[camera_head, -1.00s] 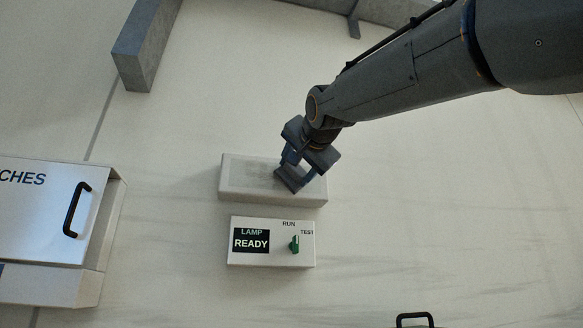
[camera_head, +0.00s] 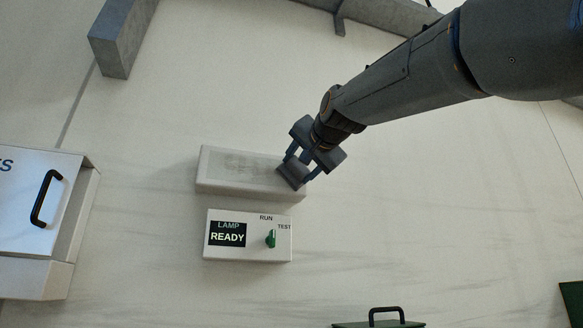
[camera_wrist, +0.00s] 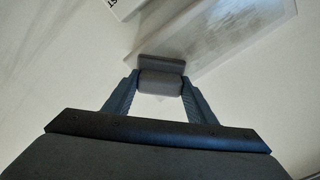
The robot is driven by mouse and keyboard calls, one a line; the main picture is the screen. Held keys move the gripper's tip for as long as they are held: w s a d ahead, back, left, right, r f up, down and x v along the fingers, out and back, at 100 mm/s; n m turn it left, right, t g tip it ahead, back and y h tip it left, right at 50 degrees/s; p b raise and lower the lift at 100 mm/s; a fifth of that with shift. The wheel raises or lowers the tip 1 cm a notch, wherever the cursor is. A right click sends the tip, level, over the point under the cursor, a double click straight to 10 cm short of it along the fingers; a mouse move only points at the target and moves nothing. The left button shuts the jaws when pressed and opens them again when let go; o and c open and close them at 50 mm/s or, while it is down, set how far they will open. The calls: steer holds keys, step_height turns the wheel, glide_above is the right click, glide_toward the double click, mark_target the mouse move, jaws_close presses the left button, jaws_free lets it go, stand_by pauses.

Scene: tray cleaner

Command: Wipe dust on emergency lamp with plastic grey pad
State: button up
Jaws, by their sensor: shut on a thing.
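The emergency lamp (camera_head: 225,168) is a pale, long box on the wall above a control panel. A grey smudge of dust (camera_head: 248,163) lies on the left and middle of its face. My gripper (camera_head: 294,174) is at the lamp's right end, shut on the grey pad (camera_head: 291,178). In the wrist view the pad (camera_wrist: 161,80) sits between the two blue fingers, across the near end of the lamp (camera_wrist: 240,35). The pad looks to be at or very close to the lamp's face; I cannot tell if it touches.
The control panel (camera_head: 215,252) below reads "LAMP READY" and has a green knob (camera_head: 270,239) with RUN and TEST marks. A white cabinet (camera_head: 20,222) with a black handle (camera_head: 46,198) is at left. A black-handled green thing (camera_head: 378,323) is at the bottom.

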steer(key=shift+w+d, duration=0.1)
steer(key=shift+d, duration=0.3)
steer(key=shift+s+a+p, duration=0.25)
steer(key=shift+a+p, duration=0.4)
steer(key=shift+a, duration=0.45)
steer(key=shift+s+a+f, duration=0.1)
steer(key=shift+s+a, duration=0.1)
steer(key=shift+a, duration=0.65)
steer(key=shift+s+a, duration=0.15)
steer(key=shift+a, duration=0.65)
steer(key=shift+s+a+b, duration=0.25)
steer(key=shift+a+b, duration=0.25)
steer(key=shift+a, duration=0.45)
steer(key=shift+s+a+b, duration=0.3)
steer(key=shift+a+b, duration=0.15)
steer(key=shift+a, duration=0.5)
steer(key=shift+s+a+b, duration=0.25)
steer(key=shift+a+b, duration=0.25)
steer(key=shift+a, duration=0.45)
steer(key=shift+s+a+b, duration=0.25)
steer(key=shift+a+b, duration=0.2)
steer(key=shift+a, duration=0.7)
steer(key=shift+s+a+b, duration=0.3)
steer(key=shift+a+b, duration=0.1)
steer(key=shift+a, duration=0.8)
steer(key=shift+s+a+b, duration=0.25)
steer(key=shift+a+b, duration=0.2)
steer(key=shift+a, duration=0.7)
steer(key=shift+a, duration=0.15)
